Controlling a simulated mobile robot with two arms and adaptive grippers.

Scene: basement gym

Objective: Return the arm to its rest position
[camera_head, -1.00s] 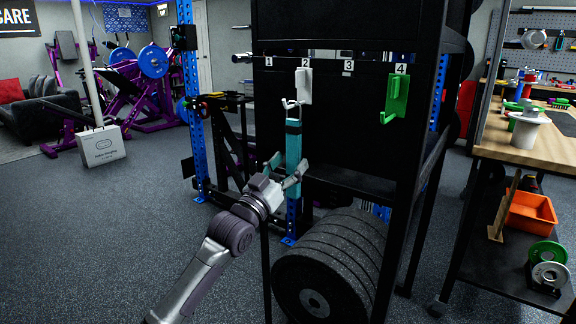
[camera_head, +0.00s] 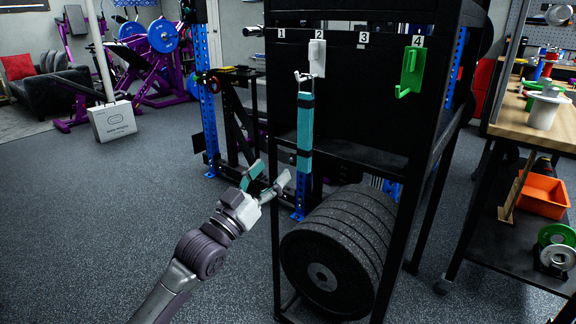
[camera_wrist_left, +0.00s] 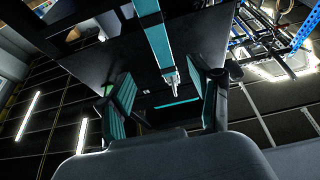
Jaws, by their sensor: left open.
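My left gripper (camera_head: 266,178) is open and empty, low and to the left of a teal strap-like item (camera_head: 305,125). The item hangs upright from the white hook (camera_head: 317,58) under label 2 on the black rack. A gap shows between the fingers and the item in the head view. In the left wrist view the open fingers (camera_wrist_left: 163,82) stand to either side, with the teal item (camera_wrist_left: 156,38) beyond them. My right gripper is not in view.
A green hook (camera_head: 411,70) under label 4 is empty. Black weight plates (camera_head: 322,276) stand in the rack's bottom. A workbench (camera_head: 500,142) with an orange bin (camera_head: 543,196) is at right. The floor (camera_head: 90,230) at left is clear.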

